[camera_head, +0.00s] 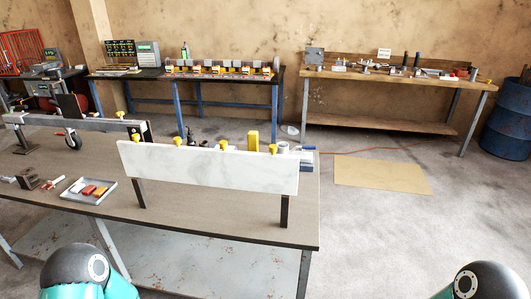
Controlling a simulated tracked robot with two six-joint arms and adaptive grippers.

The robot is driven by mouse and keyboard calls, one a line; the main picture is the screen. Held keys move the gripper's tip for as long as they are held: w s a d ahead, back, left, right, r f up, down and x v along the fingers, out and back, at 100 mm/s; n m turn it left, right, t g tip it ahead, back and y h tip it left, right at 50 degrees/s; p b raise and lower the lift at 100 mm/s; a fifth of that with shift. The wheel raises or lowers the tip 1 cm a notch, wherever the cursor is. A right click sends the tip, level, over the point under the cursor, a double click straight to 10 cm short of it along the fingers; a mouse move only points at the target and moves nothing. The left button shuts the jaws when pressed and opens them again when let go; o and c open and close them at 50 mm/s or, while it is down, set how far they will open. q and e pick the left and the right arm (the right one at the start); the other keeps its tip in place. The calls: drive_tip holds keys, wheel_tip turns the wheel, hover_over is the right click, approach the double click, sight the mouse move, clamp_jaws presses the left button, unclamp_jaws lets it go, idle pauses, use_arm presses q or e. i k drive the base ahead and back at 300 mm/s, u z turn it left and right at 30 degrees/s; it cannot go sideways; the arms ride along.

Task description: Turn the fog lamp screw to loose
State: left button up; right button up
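A white marbled board (215,170) stands upright on dark legs on the near table. Several yellow knobs line its top edge, among them a left knob (136,136), a middle knob (177,141) and a right knob (273,149). I cannot tell which of these, if any, is the fog lamp screw; no label is readable. Neither of my grippers is in view; only teal and dark parts of my arms show at the bottom left and bottom right corners.
The near table (230,227) also holds a metal tray (105,197) with coloured blocks, a yellow block (253,140) behind the board, and a beam (90,125) with a wheel at left. Workbenches stand at the back wall. A blue barrel (507,120) is far right. Right floor is open.

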sight(273, 148)
drive_tip(key=u, duration=0.4)
drive_tip(key=i, duration=1)
